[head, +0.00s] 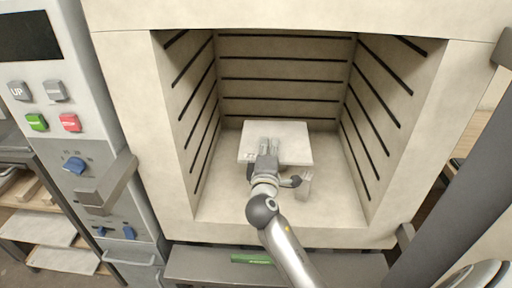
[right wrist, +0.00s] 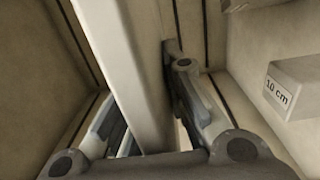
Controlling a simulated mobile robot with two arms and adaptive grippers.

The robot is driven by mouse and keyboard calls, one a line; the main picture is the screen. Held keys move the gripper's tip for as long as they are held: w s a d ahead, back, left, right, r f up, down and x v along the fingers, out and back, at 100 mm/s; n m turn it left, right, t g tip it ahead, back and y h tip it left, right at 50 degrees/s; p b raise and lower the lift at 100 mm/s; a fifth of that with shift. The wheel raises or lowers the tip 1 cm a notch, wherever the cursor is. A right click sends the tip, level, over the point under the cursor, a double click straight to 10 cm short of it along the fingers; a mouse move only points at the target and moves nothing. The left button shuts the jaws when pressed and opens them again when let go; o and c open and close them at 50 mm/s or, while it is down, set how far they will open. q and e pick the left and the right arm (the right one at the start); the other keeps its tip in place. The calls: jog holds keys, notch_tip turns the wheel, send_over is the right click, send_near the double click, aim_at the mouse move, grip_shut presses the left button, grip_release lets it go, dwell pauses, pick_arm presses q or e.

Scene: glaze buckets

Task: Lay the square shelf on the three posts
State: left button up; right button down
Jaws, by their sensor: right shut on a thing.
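The square shelf (head: 290,130) is a pale flat slab inside the open kiln. My right gripper (head: 269,145) reaches in from the front and is shut on the shelf's near edge. In the right wrist view the shelf (right wrist: 122,65) runs edge-on between the fingers. The right wrist view shows a post labelled "10 cm" (right wrist: 290,88) and part of another pale block at the top. The shelf hides much of the floor behind it; I cannot tell whether it touches any post. My left gripper is not in view.
The kiln walls (head: 180,110) carry dark horizontal grooves and close in on both sides and the back. The front floor (head: 240,208) is bare beside my arm. A control panel (head: 75,110) with buttons stands left of the opening.

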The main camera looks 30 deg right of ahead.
jog(key=w+d+f+b, duration=0.1)
jog(key=d+f, duration=0.2)
jog(key=f, duration=0.5)
jog(key=shift+d, duration=0.4)
jog(key=shift+f+b, duration=0.3)
jog(key=shift+b, duration=0.1)
jog(key=c, duration=1.9)
grip_release()
jog(key=shift+f, duration=0.2)
jog(key=o, duration=0.4)
